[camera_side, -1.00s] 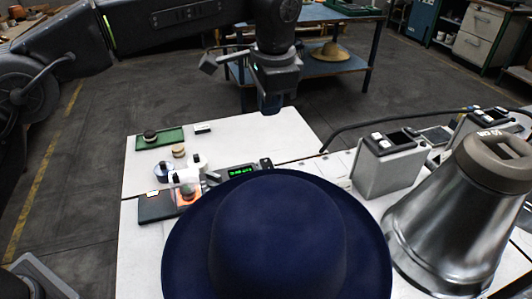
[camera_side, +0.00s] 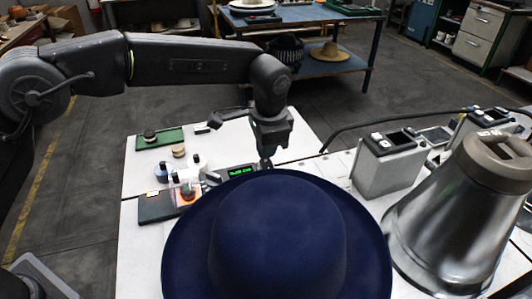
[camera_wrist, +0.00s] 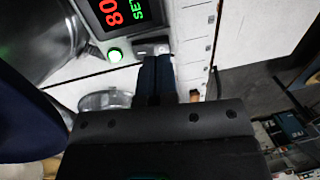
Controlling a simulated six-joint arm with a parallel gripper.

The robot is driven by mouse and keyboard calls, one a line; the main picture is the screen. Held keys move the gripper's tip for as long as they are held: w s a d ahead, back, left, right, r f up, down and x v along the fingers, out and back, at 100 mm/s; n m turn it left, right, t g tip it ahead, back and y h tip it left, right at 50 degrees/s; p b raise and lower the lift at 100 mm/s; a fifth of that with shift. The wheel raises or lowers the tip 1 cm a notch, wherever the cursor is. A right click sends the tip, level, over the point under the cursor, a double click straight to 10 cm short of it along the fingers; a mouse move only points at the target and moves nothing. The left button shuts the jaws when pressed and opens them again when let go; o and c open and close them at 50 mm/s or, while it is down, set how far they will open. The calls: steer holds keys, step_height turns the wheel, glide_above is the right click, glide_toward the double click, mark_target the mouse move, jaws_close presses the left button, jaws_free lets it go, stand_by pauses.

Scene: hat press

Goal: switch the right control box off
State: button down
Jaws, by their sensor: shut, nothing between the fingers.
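A control box with a lit green display (camera_side: 242,171) lies flat on the white table behind the blue hat. In the wrist view, a control box face (camera_wrist: 105,22) shows red and green digits. My gripper (camera_side: 266,160) is shut and empty, pointing down at the display box's right end. In the wrist view, its fingertips (camera_wrist: 157,60) are right at the switch; I cannot tell whether they touch it. I cannot tell which box the task calls right.
The large blue hat (camera_side: 280,235) fills the front. A grey box with white buttons (camera_side: 386,165) and a metal cone-shaped press (camera_side: 450,220) stand at right, with a black cable behind. Small bottles (camera_side: 162,172) and a green tray (camera_side: 160,138) sit at left.

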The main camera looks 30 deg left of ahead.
steer(key=shift+w+a+f, duration=0.1)
steer(key=shift+w+f, duration=0.05)
steer(key=shift+f, duration=0.9)
